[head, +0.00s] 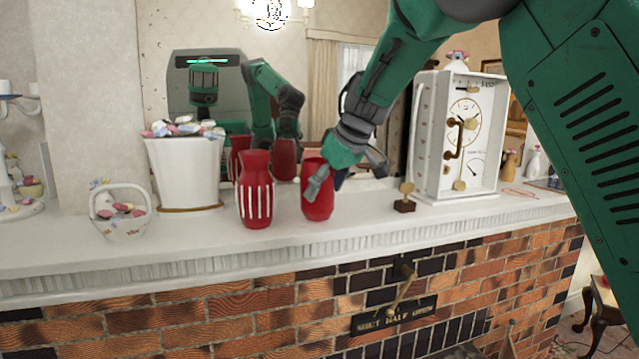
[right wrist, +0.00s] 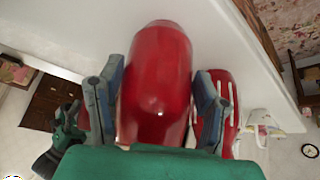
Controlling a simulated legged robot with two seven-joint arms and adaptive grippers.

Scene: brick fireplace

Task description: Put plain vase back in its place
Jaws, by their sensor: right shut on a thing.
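The plain red vase (head: 318,204) stands upright on the white mantel in the head view, just right of a red vase with white stripes (head: 256,190). My right gripper (head: 325,180) is shut on the plain vase, reaching down from the upper right and hiding part of its top. In the right wrist view the plain vase (right wrist: 158,85) fills the space between the two fingers. The striped vase (right wrist: 222,100) is partly hidden behind the right-hand finger there. A small gap shows between the two vases in the head view. My left gripper is not directly in view.
The white mantel (head: 150,250) also holds a white planter (head: 187,170), a small basket (head: 120,212), a small brass-coloured key-like piece on a dark block (head: 405,200) and a white clock case (head: 430,135). A mirror behind reflects my body. The mantel's front edge drops to brickwork.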

